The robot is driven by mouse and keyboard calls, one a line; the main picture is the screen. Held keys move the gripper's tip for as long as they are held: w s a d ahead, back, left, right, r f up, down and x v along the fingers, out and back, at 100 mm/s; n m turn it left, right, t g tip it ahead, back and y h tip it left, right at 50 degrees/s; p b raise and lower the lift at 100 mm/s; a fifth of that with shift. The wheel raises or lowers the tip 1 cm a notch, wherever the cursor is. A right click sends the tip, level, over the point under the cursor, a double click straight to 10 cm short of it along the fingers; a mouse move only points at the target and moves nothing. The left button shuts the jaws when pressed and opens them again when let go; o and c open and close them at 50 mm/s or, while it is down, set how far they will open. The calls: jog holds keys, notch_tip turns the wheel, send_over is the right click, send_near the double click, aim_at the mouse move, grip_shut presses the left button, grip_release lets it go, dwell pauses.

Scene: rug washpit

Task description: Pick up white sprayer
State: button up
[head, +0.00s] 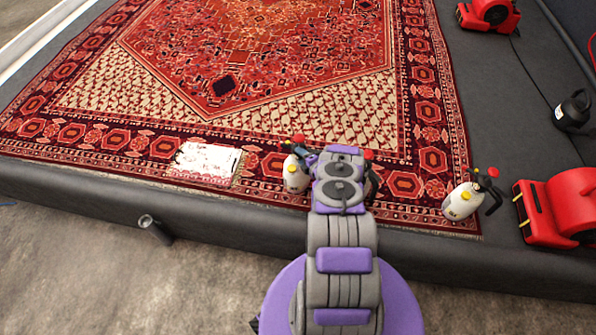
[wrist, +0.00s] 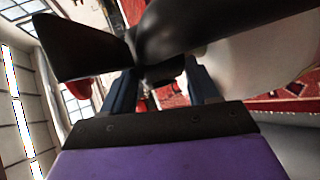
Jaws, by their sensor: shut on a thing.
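A white sprayer (head: 294,176) with a black and red top stands on the rug just left of my arm's end. Another white sprayer (head: 463,201) stands at the rug's front right corner, apart from my arm. Red and dark parts show just right of my arm's end; most of what they belong to is hidden behind it. In the wrist view my gripper (wrist: 160,80) is shut on the black handle (wrist: 85,46) of a white sprayer, whose pale body (wrist: 262,55) fills the right side. I cannot tell from the head view which sprayer is held.
The red patterned rug (head: 120,95) lies in a dark-rimmed pit. A white patterned piece (head: 204,162) lies on its front edge. Red blowers (head: 560,207) (head: 489,14) and a black container (head: 573,110) stand at the right. A short pipe (head: 155,229) sticks out at the front.

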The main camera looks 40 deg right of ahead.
jog(key=shift+a+f, duration=0.1)
grip_shut()
